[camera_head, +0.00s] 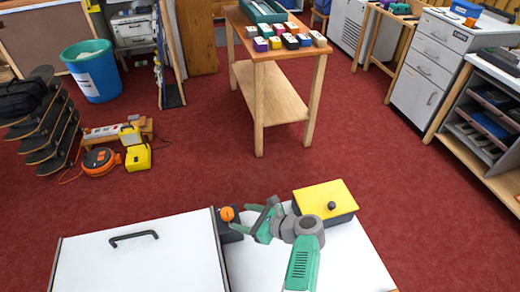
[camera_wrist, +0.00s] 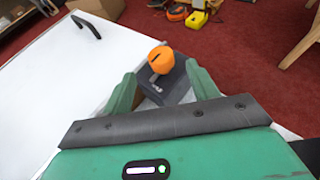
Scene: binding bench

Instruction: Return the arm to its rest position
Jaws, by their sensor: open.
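My gripper (camera_head: 258,219) is green with a dark grey body and reaches over the white bench top (camera_head: 265,266). In the wrist view its two green fingers (camera_wrist: 160,95) stand apart, one on each side of a dark block with an orange knob (camera_wrist: 161,60). The knob is also seen in the head view (camera_head: 227,214), just left of the fingertips. No object shows held between the fingers. I cannot tell whether a finger touches the block.
A yellow-lidded box (camera_head: 325,200) with a black knob stands right of my gripper. A white panel (camera_head: 140,255) with a black handle lies to the left. A wooden table (camera_head: 262,85) with several small coloured blocks stands beyond, across open red floor (camera_head: 210,140).

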